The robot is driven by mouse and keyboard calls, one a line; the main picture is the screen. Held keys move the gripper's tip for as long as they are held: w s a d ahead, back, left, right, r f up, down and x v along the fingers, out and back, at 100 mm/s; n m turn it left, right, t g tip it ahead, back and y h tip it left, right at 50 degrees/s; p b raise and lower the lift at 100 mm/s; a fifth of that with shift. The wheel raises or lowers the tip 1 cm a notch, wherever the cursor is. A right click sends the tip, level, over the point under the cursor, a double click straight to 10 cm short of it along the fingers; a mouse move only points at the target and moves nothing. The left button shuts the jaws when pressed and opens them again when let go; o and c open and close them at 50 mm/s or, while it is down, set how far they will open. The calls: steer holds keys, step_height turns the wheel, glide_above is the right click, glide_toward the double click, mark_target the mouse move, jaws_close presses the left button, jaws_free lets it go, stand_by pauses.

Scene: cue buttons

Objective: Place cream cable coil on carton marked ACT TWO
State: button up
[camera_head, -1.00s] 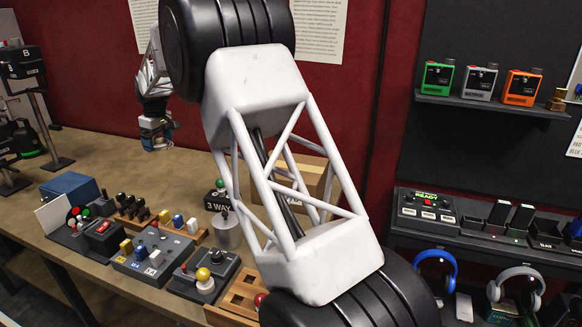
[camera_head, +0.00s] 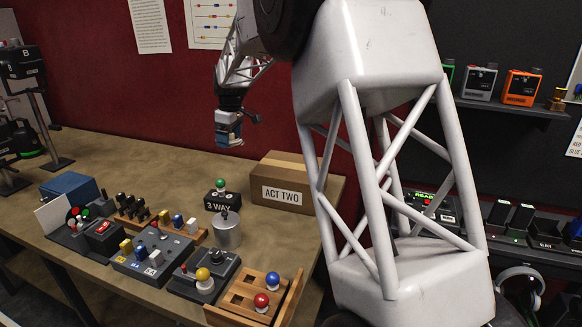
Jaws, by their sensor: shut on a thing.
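The brown carton marked ACT TWO (camera_head: 283,196) stands at the back right of the bench, with its white label facing me and its top bare. My gripper (camera_head: 229,141) is in the air to the left of the carton, above its top and pointing down. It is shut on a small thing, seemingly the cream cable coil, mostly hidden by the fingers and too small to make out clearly. No cream coil shows elsewhere on the bench.
A black 3 WAY block (camera_head: 221,202) with a green knob and a metal cylinder (camera_head: 228,231) stand left of the carton. A wooden tray (camera_head: 280,292) and several control boxes fill the front. My arm covers the right.

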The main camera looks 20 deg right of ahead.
steer(key=s+d+f, duration=0.1)
steer(key=s+d, duration=1.5)
steer(key=s, duration=0.2)
steer(key=shift+n, duration=0.5)
steer(key=shift+d+f, duration=0.1)
steer(key=shift+f, duration=2.5)
steer(key=shift+w, duration=0.1)
glide_above(290, 166)
steer(key=shift+d+f, duration=0.2)
steer(key=shift+f, duration=0.55)
steer(key=shift+f, duration=1.75)
steer(key=shift+f, duration=0.15)
